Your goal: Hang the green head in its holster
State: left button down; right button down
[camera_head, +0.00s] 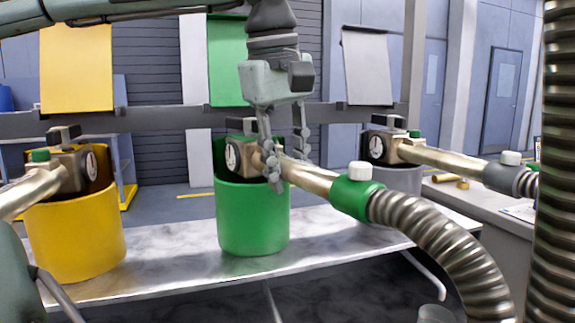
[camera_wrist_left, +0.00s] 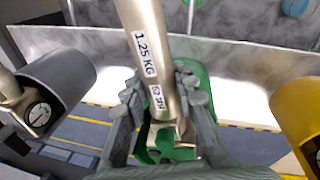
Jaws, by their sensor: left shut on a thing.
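The green head is a brass tube (camera_head: 308,175) with a green collar (camera_head: 352,192) and a block with a round gauge (camera_head: 232,156). My left gripper (camera_head: 284,172) comes down from above and is shut on the tube near the block. In the left wrist view the gripper fingers (camera_wrist_left: 164,110) stand on both sides of the tube, which is marked 1.25 KG (camera_wrist_left: 146,45). The green holster (camera_head: 252,218) stands on the bench. The gauge block is at its mouth, with the back rim behind it. Whether the block rests on the holster is hidden. My right gripper is not seen.
A yellow holster (camera_head: 78,240) on the left and a grey holster (camera_head: 402,181) on the right each hold a similar head. A ribbed hose (camera_head: 440,240) runs from the green collar to the lower right. A grey rail (camera_head: 190,120) crosses behind the holsters.

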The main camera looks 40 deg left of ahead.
pick_arm(q)
jog(key=c, duration=1.1)
grip_release()
jog(key=shift+f, duration=0.1)
jog(key=v, duration=1.2)
